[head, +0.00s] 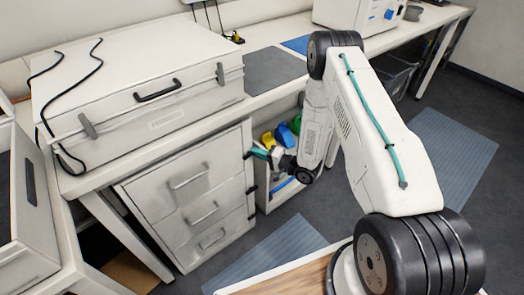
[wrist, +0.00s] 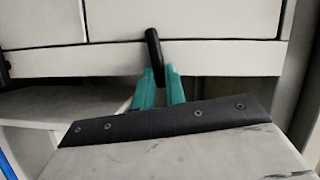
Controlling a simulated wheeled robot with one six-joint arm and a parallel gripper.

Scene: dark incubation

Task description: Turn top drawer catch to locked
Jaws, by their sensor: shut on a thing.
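The white drawer unit (head: 160,208) stands under the bench, with three drawers shut in the head view. The top drawer (head: 160,190) has a grey bar handle. Its small black catch (head: 247,155) is at the unit's right edge. My gripper (head: 257,153), with teal fingers, is at this catch. In the wrist view the black catch (wrist: 153,45) stands nearly upright against the white panels. The teal fingers of my gripper (wrist: 160,78) are closed on its lower end, which they partly hide.
Two more black catches (head: 251,190) sit lower on the same edge. An open shelf with yellow, blue and green items (head: 282,136) is right of the unit. A white case (head: 140,85) with black cables lies on the bench above. Blue mats lie on the floor.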

